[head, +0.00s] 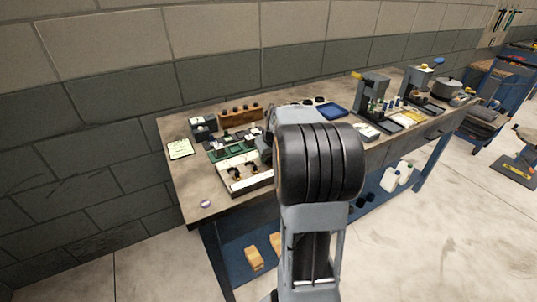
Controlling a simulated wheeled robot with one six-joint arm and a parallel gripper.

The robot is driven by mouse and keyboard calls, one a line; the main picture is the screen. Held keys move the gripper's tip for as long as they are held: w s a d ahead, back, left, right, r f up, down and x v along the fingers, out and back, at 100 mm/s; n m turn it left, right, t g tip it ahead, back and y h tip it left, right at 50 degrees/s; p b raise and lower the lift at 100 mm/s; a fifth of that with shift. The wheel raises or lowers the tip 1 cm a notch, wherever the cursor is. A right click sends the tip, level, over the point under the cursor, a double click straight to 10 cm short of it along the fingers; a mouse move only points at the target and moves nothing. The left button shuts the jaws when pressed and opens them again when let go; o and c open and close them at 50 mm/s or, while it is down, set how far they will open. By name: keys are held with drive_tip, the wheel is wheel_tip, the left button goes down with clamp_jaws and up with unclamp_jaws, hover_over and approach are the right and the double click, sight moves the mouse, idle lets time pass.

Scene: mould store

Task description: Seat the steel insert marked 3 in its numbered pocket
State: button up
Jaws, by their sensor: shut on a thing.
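My arm stands in front of the bench and hides the middle of it. My gripper is hidden behind the arm's thick black joint, so I cannot see its jaws or anything in them. Left of the arm, a white tray (233,184) holds a few small dark and brass-coloured pieces. Behind it is a green block or tray (217,154) with dark parts on it. No number is legible at this size. I cannot tell which piece is the steel insert marked 3, nor which pocket carries its number.
The workbench (185,180) stands against a block wall. Dark blocks (203,126), a wooden rack (238,116) and a pale note (180,149) are at its left end. A blue tray (333,110) and presses (370,92) stand farther right. The front left corner is mostly clear.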

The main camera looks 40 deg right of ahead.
idle(0.3)
drive_tip(key=o, duration=1.6)
drive_tip(key=shift+f, duration=0.1)
drive_tip(key=shift+c, duration=0.2)
drive_tip(key=shift+r+p, duration=2.65)
drive_tip(key=shift+r, duration=1.15)
